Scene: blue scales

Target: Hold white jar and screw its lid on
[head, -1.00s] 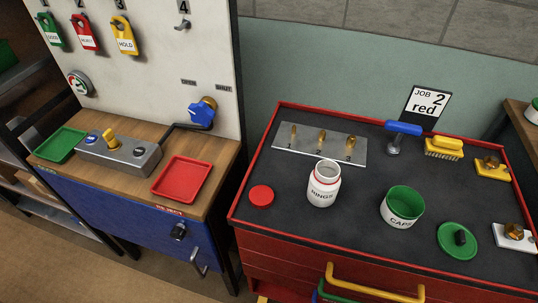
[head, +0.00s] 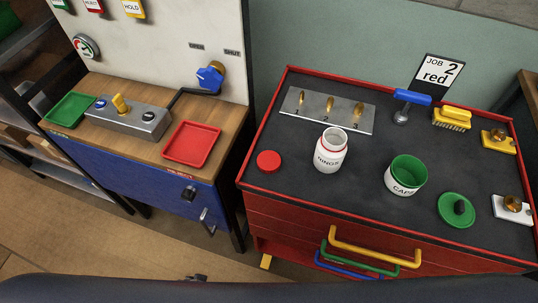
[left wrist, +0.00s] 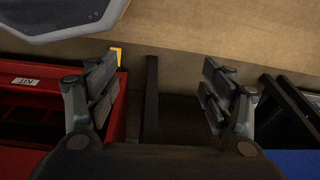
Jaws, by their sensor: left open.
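The white jar (head: 331,152) labelled RINGS stands upright and uncovered on the dark top of the red cabinet. A round red lid (head: 269,161) lies flat on the top to the left of the jar, apart from it. My left gripper (left wrist: 158,95) shows in the left wrist view, open and empty. It is low, over the gap between the red cabinet and the blue one, away from the jar and lid. Neither gripper can be made out in the head view.
A white-and-green CAPS pot (head: 406,175) stands right of the jar, with a green lid (head: 456,209) beyond it. A metal plate with brass pegs (head: 327,110) lies behind. A raised red rim (head: 262,126) edges the top. A red tray (head: 192,144) sits on the left bench.

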